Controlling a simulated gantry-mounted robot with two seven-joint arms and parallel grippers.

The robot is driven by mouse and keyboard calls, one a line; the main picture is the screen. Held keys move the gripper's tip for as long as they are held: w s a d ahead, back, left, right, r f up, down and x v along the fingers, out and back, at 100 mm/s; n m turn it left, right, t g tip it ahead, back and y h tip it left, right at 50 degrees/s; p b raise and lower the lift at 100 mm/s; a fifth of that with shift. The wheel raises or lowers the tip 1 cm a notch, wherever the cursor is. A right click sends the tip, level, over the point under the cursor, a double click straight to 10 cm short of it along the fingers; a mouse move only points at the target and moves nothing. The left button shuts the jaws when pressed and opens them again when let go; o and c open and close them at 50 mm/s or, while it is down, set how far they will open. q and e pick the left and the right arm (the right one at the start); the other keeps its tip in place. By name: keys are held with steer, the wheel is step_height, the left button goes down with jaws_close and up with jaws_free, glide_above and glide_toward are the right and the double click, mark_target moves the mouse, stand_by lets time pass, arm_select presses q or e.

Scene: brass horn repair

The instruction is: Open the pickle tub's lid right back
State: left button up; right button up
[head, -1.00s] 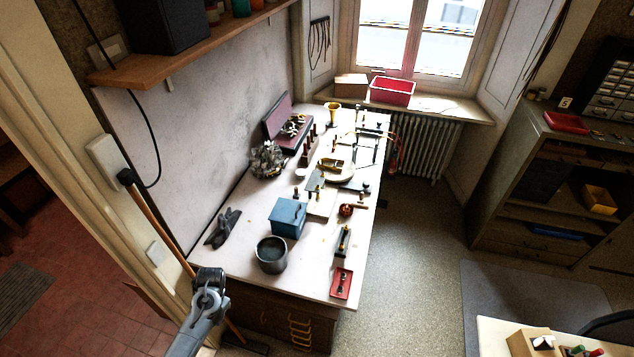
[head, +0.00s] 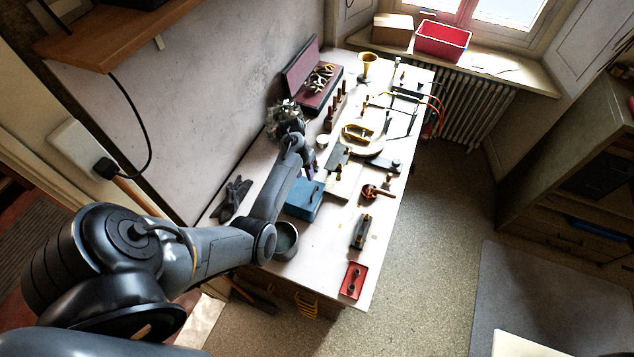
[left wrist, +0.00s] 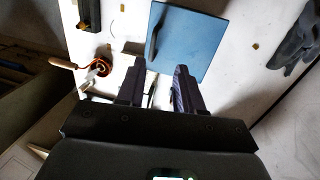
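The blue box (head: 303,204), which I take to be the pickle tub, stands on the workbench with its flat blue lid shut. In the left wrist view the blue lid (left wrist: 195,42) is seen from above, with a dark handle bar (left wrist: 156,38) along one edge. My left gripper (head: 309,172) is over the far side of the box. In the left wrist view the left gripper (left wrist: 160,68) has its two fingers apart with nothing between them, next to the lid's edge. Whether it touches the lid cannot be told. My right gripper is not in view.
A dark grey pot (head: 286,243) stands beside the box, partly behind my arm. Dark gloves (head: 233,197) lie to the left.

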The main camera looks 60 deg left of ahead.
mark_target(315, 190)
arm_select(q)
steer(key=w+f+b, duration=0.1)
steer(key=f+b, duration=0.2)
steer(key=w+d+f+b, duration=0.1)
steer(key=f+b, duration=0.4)
steer(key=f, duration=0.1)
steer(key=shift+w+d+f+b, duration=0.1)
steer(key=shift+w+d+b, duration=0.15)
steer(key=shift+w+b, duration=0.15)
jaws_close()
stand_by(0.7)
stand_by(0.8)
